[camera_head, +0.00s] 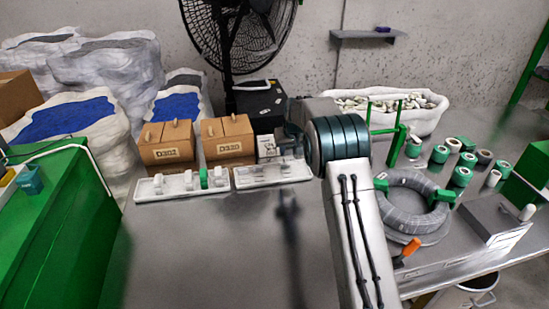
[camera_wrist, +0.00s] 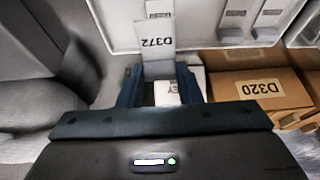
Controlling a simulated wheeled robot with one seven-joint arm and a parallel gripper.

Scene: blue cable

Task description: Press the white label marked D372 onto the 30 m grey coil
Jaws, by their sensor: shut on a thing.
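The white label marked D372 (camera_wrist: 155,38) is between the fingers of my gripper (camera_wrist: 160,75) in the wrist view. The gripper is shut on its lower part, and the label's printed face shows upside down. In the head view my gripper (camera_head: 291,143) is above the right white holder, partly covered by my own wrist; the label cannot be made out there. The grey coil (camera_head: 388,215) lies flat on the table to the right of my arm, with green clips on its ring. My gripper is well apart from it. The coil's length marking cannot be read.
Two white holders (camera_head: 146,192) (camera_head: 246,182) stand before brown boxes (camera_head: 168,148) (camera_head: 226,140). A green post (camera_head: 397,140) rises behind the coil. Green and white rolls (camera_head: 461,176) and an orange-handled tool (camera_head: 409,249) lie near it. The table's front middle is clear.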

